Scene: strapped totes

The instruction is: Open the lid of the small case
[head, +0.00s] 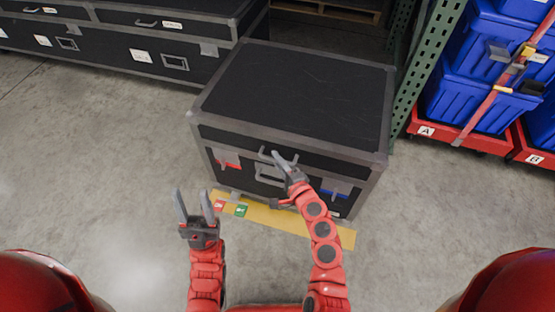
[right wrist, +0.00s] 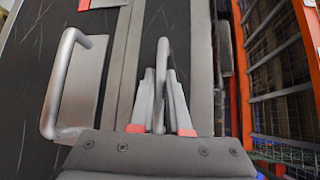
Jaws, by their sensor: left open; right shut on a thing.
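The small case (head: 300,95) is black with grey metal edges and stands on the floor in the middle of the head view. Its lid looks closed. A thin handle (head: 262,153) is on the front of the lid, and a larger handle (head: 266,180) is below it. My right gripper (head: 281,159) is shut on the lid handle, which shows as a grey bar between the fingers (right wrist: 160,115) in the right wrist view. The larger handle (right wrist: 48,90) is at left there. A red-marked latch (head: 226,159) and a blue-marked latch (head: 336,189) flank the front. My left gripper (head: 193,194) is open and empty, left of and in front of the case.
A yellow floor strip (head: 290,226) with a red and a green label lies before the case. Long black cases (head: 110,50) stand behind left. A green rack post (head: 425,65) and strapped blue totes (head: 480,60) on red bases stand right. Floor at left is clear.

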